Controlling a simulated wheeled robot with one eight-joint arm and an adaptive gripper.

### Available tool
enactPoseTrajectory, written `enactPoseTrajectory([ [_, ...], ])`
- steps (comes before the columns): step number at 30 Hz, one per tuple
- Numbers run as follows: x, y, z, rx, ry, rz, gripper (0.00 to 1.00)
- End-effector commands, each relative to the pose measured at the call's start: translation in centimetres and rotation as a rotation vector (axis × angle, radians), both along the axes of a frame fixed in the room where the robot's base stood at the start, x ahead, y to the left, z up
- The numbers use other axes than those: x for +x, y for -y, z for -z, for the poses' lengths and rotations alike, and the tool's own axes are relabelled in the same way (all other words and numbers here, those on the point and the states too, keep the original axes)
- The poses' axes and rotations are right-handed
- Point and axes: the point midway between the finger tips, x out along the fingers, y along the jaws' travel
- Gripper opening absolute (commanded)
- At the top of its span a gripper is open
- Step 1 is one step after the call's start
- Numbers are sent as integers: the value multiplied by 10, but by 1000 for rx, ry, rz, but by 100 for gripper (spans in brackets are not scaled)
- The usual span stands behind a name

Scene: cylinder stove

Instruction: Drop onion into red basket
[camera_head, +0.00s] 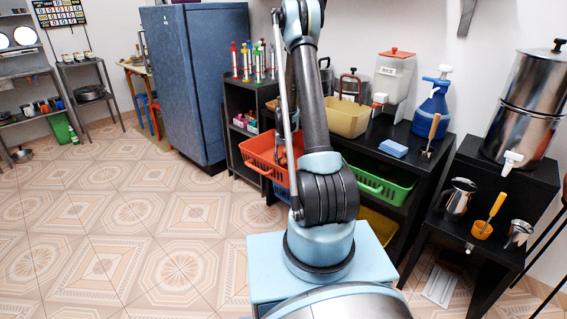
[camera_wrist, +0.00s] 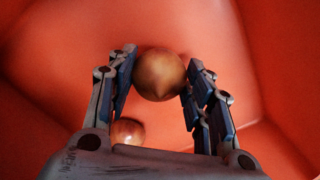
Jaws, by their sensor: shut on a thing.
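A brown onion (camera_wrist: 160,74) is between the two fingers of my gripper (camera_wrist: 161,58) in the wrist view, and the gripper is shut on it. The red basket (camera_wrist: 45,50) fills the background, with its walls around the gripper and the onion. A second brown onion (camera_wrist: 127,131) shows lower down, below the fingers and partly hidden by the gripper. In the head view the red basket (camera_head: 258,158) sits in the shelf unit, partly hidden by my arm. The held onion cannot be made out in the head view.
A green basket (camera_head: 385,188) sits right of my arm on the same shelf unit. The tiled floor (camera_head: 130,210) at left is clear.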

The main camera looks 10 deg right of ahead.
Motion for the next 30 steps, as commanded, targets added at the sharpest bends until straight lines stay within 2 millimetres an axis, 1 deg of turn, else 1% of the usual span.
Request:
enactPoseTrajectory([
  [1,1,0,5,0,0,0,22],
  [3,0,0,9,0,0,0,22],
  [11,0,0,9,0,0,0,22],
  [28,0,0,21,0,0,0,22],
  [29,0,0,21,0,0,0,49],
  [30,0,0,21,0,0,0,58],
])
